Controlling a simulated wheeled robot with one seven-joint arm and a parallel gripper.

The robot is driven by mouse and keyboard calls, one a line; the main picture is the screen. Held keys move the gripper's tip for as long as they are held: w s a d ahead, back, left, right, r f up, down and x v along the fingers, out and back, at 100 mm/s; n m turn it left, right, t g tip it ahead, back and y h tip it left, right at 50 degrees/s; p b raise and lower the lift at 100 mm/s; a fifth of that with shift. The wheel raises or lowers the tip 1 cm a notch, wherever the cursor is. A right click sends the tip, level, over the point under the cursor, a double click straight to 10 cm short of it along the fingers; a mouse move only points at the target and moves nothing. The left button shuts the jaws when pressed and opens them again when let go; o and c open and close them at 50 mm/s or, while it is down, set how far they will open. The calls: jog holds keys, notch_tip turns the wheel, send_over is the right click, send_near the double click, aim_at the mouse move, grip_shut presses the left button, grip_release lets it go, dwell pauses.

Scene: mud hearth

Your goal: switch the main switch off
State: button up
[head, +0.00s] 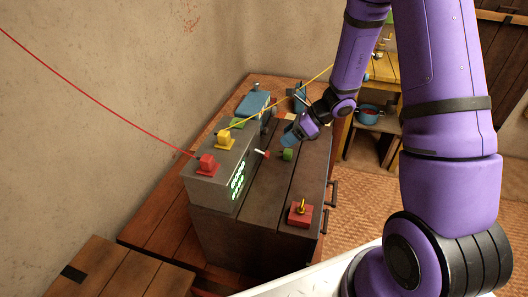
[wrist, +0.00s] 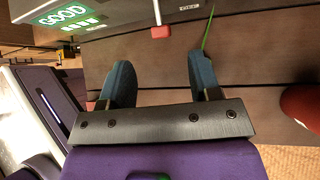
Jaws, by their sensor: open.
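A lever with a white stem and a red tip (head: 266,154) sticks out from the side of a grey box (head: 222,172); I take it to be the main switch. In the wrist view its red tip (wrist: 160,32) hangs down at the top middle, just beyond the fingertips and between their lines. A small white label beside it is too small to read. My gripper (head: 289,138) is open and empty above the dark bench top, to the right of the lever. Its two blue fingers (wrist: 160,75) point toward the box and do not touch the lever.
The box bears a lit green "GOOD" display (wrist: 65,14), a red plug (head: 207,163) and a yellow plug (head: 225,139) with cables. A red block with a yellow knob (head: 300,211) stands at the bench's front. A green thin strand (wrist: 208,30) shows near the right finger.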

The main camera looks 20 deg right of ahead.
aim_at(262, 153)
jog(key=x, duration=0.9)
jog(key=shift+a+f, duration=0.2)
jog(key=shift+f, duration=0.05)
jog(key=shift+c, duration=0.2)
